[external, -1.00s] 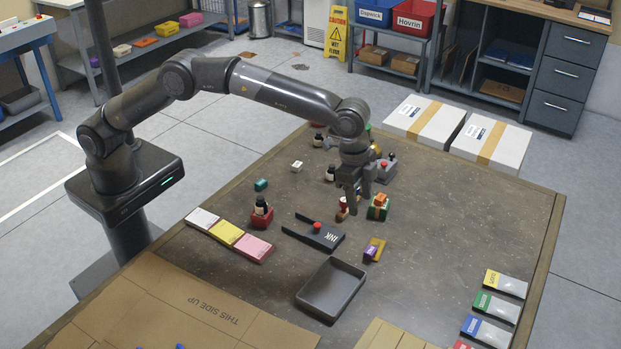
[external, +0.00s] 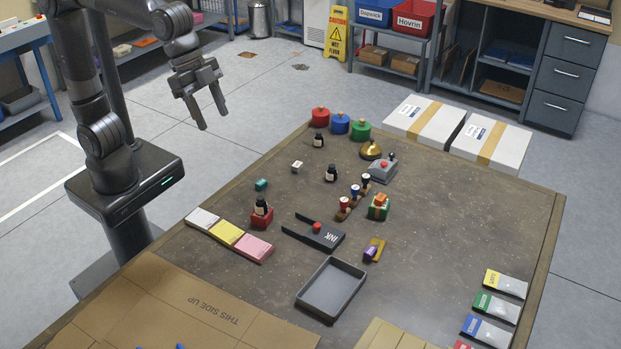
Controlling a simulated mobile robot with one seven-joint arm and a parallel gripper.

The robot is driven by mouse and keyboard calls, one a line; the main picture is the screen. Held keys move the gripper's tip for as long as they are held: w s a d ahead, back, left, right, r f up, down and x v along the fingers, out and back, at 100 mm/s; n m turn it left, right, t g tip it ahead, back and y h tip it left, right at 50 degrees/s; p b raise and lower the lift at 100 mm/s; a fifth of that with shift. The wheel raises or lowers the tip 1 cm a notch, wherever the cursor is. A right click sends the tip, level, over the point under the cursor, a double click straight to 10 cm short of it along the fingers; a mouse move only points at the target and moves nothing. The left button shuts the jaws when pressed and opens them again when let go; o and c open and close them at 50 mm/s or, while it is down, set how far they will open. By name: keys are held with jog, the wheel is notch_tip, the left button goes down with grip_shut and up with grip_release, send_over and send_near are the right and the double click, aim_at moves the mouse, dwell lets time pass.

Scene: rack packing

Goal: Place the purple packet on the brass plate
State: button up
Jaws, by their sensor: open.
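A small purple packet (external: 371,252) lies at the middle right of the table. It rests on or against a small yellow-brass piece (external: 379,243), which looks like the brass plate; its edge shows beyond the packet. At this size I cannot tell exactly how squarely the packet lies on it. My gripper (external: 207,114) is open and empty. It hangs in the air at the upper left, beyond the table's far left edge and well away from the packet.
A green block with an orange top (external: 379,206) and a stamp rack (external: 350,204) stand behind the packet.

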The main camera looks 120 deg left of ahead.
jog(key=s+d+f, duration=0.2)
jog(key=s+f, duration=0.1)
jog(key=s, duration=0.8)
jog(key=s+d+f+t, duration=0.1)
jog(key=s+f, duration=0.3)
jog(key=s, duration=0.7)
jog(key=shift+d+f, duration=0.2)
jog(key=shift+d, duration=0.35)
